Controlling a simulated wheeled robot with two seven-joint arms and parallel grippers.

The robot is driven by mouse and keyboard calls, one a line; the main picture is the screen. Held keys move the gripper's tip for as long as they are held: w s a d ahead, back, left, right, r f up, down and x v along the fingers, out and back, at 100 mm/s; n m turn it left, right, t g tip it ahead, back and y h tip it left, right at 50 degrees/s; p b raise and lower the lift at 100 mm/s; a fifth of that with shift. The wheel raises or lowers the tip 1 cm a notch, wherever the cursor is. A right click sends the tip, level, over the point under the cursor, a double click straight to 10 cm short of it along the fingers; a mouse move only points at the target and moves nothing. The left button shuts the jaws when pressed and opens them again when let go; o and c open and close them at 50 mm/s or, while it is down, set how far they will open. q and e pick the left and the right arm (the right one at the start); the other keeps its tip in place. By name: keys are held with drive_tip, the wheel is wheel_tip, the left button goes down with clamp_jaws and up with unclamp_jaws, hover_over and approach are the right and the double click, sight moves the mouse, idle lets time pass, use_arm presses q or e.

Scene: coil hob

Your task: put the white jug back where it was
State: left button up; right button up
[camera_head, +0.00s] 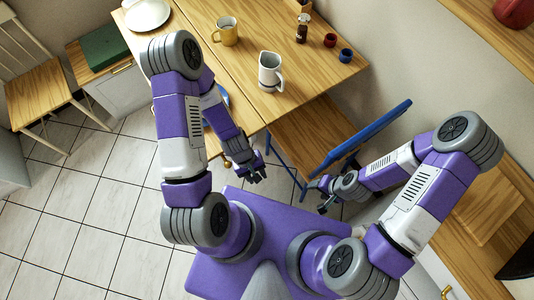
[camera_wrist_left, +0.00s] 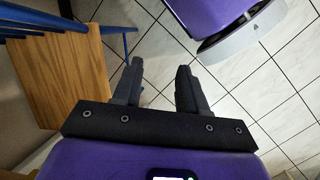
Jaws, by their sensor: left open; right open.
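The white jug (camera_head: 270,71) stands upright on the wooden table (camera_head: 250,103), near its front right part, with its handle towards the right. My left gripper (camera_head: 254,177) is below the table's front edge, apart from the jug, open and empty. In the left wrist view its two dark fingers (camera_wrist_left: 160,88) are spread above the tiled floor with nothing between them. My right gripper (camera_head: 318,196) is open and empty beside the blue chair, well away from the jug.
A yellow mug (camera_head: 226,31), a dark bottle (camera_head: 302,28), a red cup (camera_head: 330,40) and a blue cup (camera_head: 345,55) stand on the table. A white plate (camera_head: 148,13) lies at the far left. A blue-framed chair (camera_head: 362,135) stands between the table and my right arm.

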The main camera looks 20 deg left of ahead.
use_arm(q)
drive_tip(key=shift+w+d+f+m+t, duration=0.35)
drive_tip(key=shift+d+m, duration=0.2)
drive_tip(key=shift+m, duration=0.25)
drive_tip(key=shift+w+d+f+m+t, duration=0.35)
drive_tip(key=shift+d+m, duration=0.25)
drive_tip(key=shift+m, duration=0.2)
drive_tip(key=shift+w+d+f+m+t, duration=0.2)
drive_tip(key=shift+w+d+m+t, duration=0.15)
drive_tip(key=shift+d+m, duration=0.35)
drive_tip(key=shift+a, duration=0.2)
